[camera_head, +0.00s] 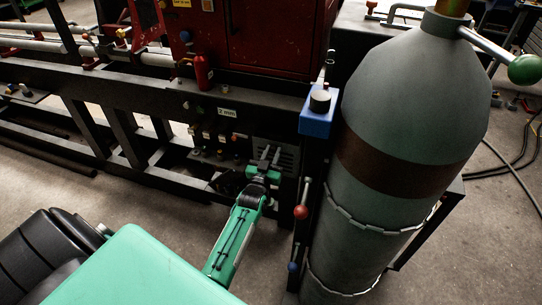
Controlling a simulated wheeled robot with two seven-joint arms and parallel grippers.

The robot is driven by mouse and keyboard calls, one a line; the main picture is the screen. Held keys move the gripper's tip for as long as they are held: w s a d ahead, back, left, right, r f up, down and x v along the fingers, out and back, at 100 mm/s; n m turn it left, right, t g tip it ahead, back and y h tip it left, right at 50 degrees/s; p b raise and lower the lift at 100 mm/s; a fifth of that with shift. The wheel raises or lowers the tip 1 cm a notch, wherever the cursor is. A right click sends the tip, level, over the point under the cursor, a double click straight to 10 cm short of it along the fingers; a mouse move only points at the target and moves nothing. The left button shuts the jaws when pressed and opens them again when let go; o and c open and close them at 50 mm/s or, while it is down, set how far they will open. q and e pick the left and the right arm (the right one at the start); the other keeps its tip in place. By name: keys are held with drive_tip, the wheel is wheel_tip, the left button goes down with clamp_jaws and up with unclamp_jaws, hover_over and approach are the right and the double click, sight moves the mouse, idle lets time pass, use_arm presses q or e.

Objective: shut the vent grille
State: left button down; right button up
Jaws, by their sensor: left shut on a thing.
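The vent grille (289,156) is a small grey slatted panel low on the dark machine frame, near the middle of the camera_head view. My left gripper (268,157) reaches up to it from below, at its left part. Its fingers are shut on the grille; the exact spot of contact is small and dark. The fingers and wrist hide part of the grille, and I cannot tell how far open it stands. My right gripper is not in view.
A large grey-green gas cylinder (404,115) with a brown band stands chained at right. A blue block (319,122) and a red-knobbed lever (301,211) are beside it. Fittings (208,146) sit left of the grille. The red machine cabinet (262,38) is above. Floor is clear below.

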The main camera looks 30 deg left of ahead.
use_arm(q)
drive_tip(key=shift+w+a+r, duration=0.1)
drive_tip(key=shift+w+r, duration=0.2)
drive_tip(key=shift+r, duration=0.35)
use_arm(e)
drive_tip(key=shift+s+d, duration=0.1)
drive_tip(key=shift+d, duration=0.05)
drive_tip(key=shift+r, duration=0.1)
use_arm(q)
drive_tip(key=c, duration=1.2)
unclamp_jaws()
drive_tip(key=shift+s, duration=0.1)
drive_tip(key=shift+c, duration=0.2)
drive_tip(key=shift+f, duration=0.2)
drive_tip(key=shift+s+d+f, duration=0.2)
drive_tip(key=shift+s, duration=0.3)
drive_tip(key=p+v, duration=0.1)
drive_tip(key=v, duration=1.1)
drive_tip(key=shift+s+p, duration=0.3)
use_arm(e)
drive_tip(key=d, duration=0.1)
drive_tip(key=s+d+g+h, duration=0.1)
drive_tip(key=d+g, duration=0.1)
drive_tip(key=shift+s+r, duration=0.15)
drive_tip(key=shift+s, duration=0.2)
use_arm(q)
drive_tip(key=shift+d, duration=0.1)
